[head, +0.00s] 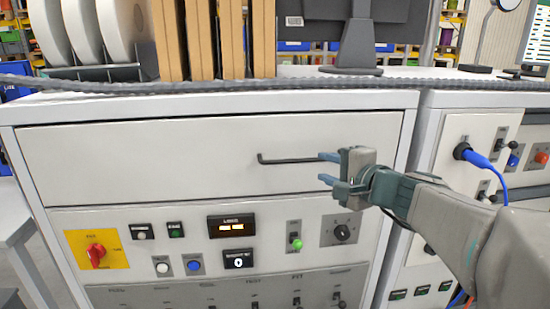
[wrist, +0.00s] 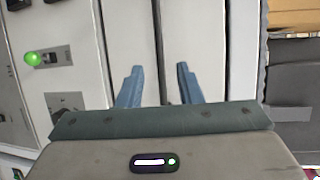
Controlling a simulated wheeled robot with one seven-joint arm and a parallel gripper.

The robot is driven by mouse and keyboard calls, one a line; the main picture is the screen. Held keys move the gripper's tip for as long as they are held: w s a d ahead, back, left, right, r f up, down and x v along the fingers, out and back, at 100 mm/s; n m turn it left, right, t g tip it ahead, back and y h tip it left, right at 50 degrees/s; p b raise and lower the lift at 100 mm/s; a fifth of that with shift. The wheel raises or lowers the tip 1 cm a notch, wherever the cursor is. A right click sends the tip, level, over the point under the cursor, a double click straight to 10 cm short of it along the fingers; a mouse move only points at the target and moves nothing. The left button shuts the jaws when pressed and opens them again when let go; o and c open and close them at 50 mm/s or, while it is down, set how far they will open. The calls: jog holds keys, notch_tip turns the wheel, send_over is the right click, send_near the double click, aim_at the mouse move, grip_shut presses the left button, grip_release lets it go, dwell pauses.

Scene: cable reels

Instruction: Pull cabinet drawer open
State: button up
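The cabinet drawer (head: 190,155) is a wide, pale front panel near the top of a grey-white cabinet and looks flush with it. Its handle (head: 285,160) is a thin dark horizontal bar right of the middle. My gripper (head: 327,168) is at the handle's right end, with its blue fingers apart, one higher and one lower. In the wrist view the open gripper (wrist: 159,85) faces the pale drawer front (wrist: 200,40). A thin dark line runs between the fingers there; I cannot tell whether the fingers touch the handle.
Below the drawer is a control panel with a red rotary switch (head: 96,254), a green-tipped lever (head: 296,244) and a black knob (head: 342,232). A blue cable (head: 482,161) plugs into the cabinet at right. Reels (head: 85,30) and a monitor (head: 345,20) stand on top.

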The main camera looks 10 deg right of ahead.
aim_at(306, 161)
jog(key=p+x, duration=0.1)
jog(key=x, duration=0.7)
jog(key=shift+w+a+f, duration=0.1)
jog(key=shift+w+a, duration=0.1)
jog(key=shift+w, duration=0.1)
jog(key=shift+c, duration=0.3)
grip_shut()
